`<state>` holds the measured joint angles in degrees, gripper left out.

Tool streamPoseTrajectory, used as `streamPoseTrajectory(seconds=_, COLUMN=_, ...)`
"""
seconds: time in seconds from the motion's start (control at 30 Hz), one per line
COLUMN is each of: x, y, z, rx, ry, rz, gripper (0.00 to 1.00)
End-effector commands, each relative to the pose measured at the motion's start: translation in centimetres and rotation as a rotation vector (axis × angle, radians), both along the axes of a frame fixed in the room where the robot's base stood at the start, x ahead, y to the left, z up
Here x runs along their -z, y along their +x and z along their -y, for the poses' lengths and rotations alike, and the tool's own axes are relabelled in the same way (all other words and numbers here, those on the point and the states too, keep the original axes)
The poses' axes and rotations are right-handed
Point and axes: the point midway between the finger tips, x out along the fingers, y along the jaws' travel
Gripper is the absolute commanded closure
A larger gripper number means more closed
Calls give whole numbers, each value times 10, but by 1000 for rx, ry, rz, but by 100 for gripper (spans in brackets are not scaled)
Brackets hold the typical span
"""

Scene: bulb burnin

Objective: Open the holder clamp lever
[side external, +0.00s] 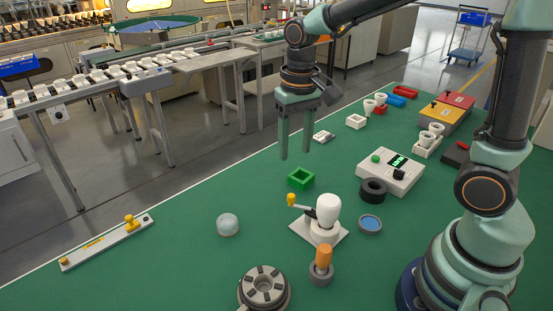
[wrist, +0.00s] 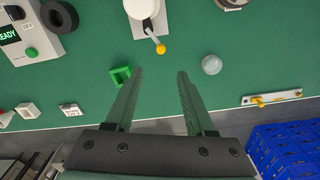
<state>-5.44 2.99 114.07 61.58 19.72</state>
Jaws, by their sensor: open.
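The holder (side external: 322,228) stands on a white base plate on the green table, with a white bulb (side external: 328,204) upright in it. The clamp lever (side external: 301,205) sticks out to the left and ends in a yellow knob (side external: 291,199). In the wrist view the lever's yellow knob (wrist: 160,49) shows at the top middle, beyond the fingertips. My gripper (side external: 296,157) is open and empty, with its fingers pointing down, above the table and behind the holder. It also shows open in the wrist view (wrist: 167,75). Nothing touches the lever.
A green square frame (side external: 301,178) lies behind the holder. A clear dome (side external: 228,225) is to the left. An orange-handled tool (side external: 323,257) stands in front. A black ring (side external: 373,190), a blue-topped dish (side external: 370,223) and a tester box (side external: 391,170) reading READY are to the right.

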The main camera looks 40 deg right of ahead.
Motion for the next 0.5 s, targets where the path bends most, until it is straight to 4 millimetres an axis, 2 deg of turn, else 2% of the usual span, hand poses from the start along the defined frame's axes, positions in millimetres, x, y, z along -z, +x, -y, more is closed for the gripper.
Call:
streamPoseTrajectory(seconds=0.27, x=18, y=3, z=-2, rx=13, ry=-3, rz=-28, gripper=45)
streamPoseTrajectory(seconds=0.5, x=62, y=2, z=-2, rx=13, ry=-3, rz=-32, gripper=45)
